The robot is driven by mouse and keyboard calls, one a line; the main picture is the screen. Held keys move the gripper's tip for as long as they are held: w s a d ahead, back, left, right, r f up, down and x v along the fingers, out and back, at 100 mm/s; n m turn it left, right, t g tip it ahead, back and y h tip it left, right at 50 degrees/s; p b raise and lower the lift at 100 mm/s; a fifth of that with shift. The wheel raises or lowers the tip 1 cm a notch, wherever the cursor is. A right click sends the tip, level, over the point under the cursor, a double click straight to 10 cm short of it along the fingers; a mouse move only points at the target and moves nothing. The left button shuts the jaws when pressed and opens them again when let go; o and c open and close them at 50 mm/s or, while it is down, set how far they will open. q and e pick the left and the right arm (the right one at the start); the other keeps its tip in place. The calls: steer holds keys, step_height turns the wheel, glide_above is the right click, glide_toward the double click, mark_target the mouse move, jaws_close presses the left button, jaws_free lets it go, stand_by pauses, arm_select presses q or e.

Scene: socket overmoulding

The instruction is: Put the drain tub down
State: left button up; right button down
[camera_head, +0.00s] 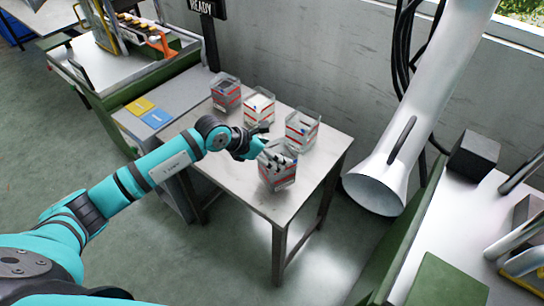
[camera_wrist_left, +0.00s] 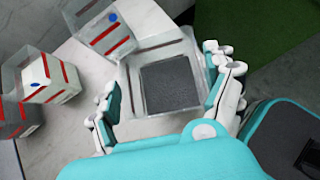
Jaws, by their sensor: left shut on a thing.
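The drain tub (camera_head: 278,178) is a clear box with red stripes, near the front of the small white-topped table (camera_head: 245,186). My left gripper (camera_head: 266,150) is shut on it from above and the left. In the left wrist view the tub (camera_wrist_left: 139,82) sits between the fingers of the gripper (camera_wrist_left: 168,82), with a dark grey surface inside. I cannot tell whether its bottom touches the table top. My right gripper is not in view.
Three similar tubs stand farther back on the table: a left one (camera_head: 225,94), a middle one (camera_head: 258,106) and a right one (camera_head: 302,129). A wide white duct (camera_head: 400,150) hangs to the right. Bare table top lies left of the held tub.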

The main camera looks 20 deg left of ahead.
arm_select(q)
step_height(320, 180, down, 3)
steer(key=shift+r, duration=0.15)
steer(key=o, duration=1.5)
steer(key=shift+s, duration=0.1)
steer(key=b+v, duration=0.1)
steer(key=v, duration=1.1)
